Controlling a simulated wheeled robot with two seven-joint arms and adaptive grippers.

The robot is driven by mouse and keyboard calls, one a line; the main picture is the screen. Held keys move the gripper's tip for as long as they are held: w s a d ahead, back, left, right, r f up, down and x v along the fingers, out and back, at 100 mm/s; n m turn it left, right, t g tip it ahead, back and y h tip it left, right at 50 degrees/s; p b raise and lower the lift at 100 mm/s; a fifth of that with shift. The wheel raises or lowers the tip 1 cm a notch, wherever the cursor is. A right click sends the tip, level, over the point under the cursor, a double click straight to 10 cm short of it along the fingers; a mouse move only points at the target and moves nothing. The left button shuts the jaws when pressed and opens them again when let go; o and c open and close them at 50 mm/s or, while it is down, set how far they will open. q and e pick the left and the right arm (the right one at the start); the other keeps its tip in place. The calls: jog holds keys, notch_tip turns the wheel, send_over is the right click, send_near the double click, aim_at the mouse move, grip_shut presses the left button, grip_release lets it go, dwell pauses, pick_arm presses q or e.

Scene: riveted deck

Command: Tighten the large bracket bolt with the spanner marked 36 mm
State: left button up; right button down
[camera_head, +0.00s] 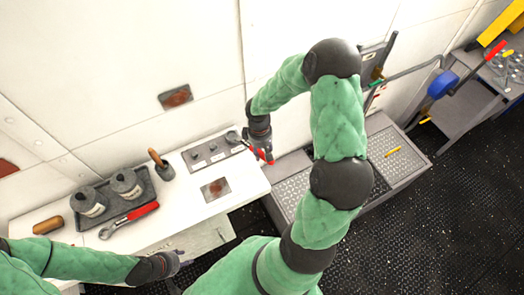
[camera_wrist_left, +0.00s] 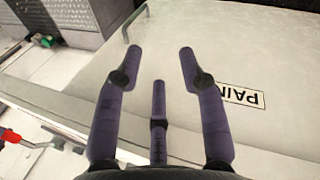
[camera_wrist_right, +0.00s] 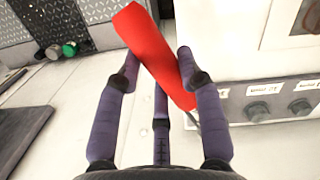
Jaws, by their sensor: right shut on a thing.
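My right gripper (camera_head: 262,148) is shut on the red handle (camera_wrist_right: 162,55) of a spanner, above the right end of the white bench. The spanner's grey head (camera_head: 233,137) lies over the right end of a grey panel (camera_head: 195,160) with dark bolt-like knobs and small labels. I cannot read its size mark. A second red-handled spanner (camera_head: 142,212) lies on the bench to the left. My left gripper (camera_head: 176,262) is open and empty in the left wrist view (camera_wrist_left: 160,60), near the bench front. I cannot tell which fitting is the large bracket bolt.
A dark tray (camera_head: 146,181) with two tins stands on the bench. A wooden-handled tool (camera_head: 158,160) stands beside it, and a brown wooden piece (camera_head: 47,225) lies left. A white lid lettered "PAIN" (camera_wrist_left: 240,97) is below my left gripper. Grey treadplate boxes (camera_head: 398,160) stand right of the bench.

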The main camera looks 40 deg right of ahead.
jog(key=shift+f+b, duration=0.75)
jog(key=shift+f, duration=0.15)
dwell(0.5)
jog(key=shift+a+m+b, duration=0.3)
jog(key=shift+a+b, duration=0.05)
jog(key=shift+a, duration=0.05)
dwell(0.4)
jog(key=shift+a, duration=0.35)
jog(key=shift+d, duration=0.4)
jog(key=shift+r, duration=0.25)
dwell(0.5)
